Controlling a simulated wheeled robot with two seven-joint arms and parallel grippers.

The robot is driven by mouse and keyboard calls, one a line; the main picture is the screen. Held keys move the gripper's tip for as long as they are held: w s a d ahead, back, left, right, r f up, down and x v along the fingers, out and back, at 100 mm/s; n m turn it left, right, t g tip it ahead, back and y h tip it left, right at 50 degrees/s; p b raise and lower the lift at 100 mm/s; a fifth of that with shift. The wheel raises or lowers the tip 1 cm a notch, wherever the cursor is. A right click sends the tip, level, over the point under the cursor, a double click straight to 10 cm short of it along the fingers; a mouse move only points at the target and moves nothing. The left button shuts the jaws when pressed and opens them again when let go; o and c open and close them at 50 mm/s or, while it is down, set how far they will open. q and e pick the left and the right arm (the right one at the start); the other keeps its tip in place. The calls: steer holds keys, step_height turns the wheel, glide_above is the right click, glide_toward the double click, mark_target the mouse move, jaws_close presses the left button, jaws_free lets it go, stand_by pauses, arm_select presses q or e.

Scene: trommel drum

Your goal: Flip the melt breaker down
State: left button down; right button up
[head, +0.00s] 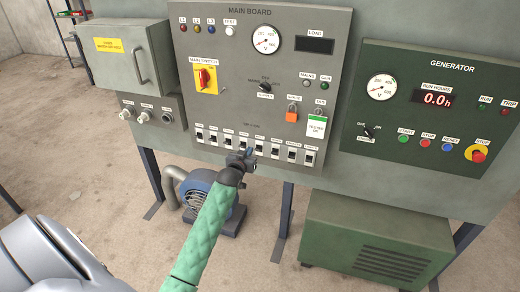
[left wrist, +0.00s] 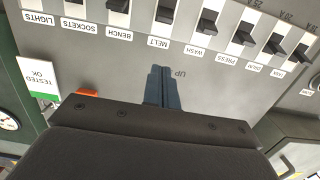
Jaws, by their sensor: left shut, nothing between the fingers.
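The melt breaker (left wrist: 166,11) is a black lever in a white housing, with its MELT label beside it in the left wrist view, where the lettering is upside down. In the head view it sits in the breaker row (head: 292,153) along the bottom of the main board, partly hidden near my gripper. My left gripper (head: 247,153) is shut and empty in front of that row. In the left wrist view its closed fingertips (left wrist: 160,70) lie over bare panel beside the "UP" lettering, lined up with the MELT label and apart from the lever in the picture. My right gripper is out of view.
BENCH (left wrist: 117,5) and WASH (left wrist: 207,22) breakers flank the melt breaker closely. An orange padlock (head: 292,113) and a green-white tag (head: 316,125) hang above the row. The generator panel (head: 430,110) stands right. A blue blower (head: 205,190) sits below.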

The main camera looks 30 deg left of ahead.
mark_target(260, 135)
arm_select(q)
steer(key=shift+w+d+r, duration=0.15)
steer(key=shift+d+r, duration=0.05)
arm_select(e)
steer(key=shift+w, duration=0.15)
arm_select(q)
steer(key=shift+a, duration=0.1)
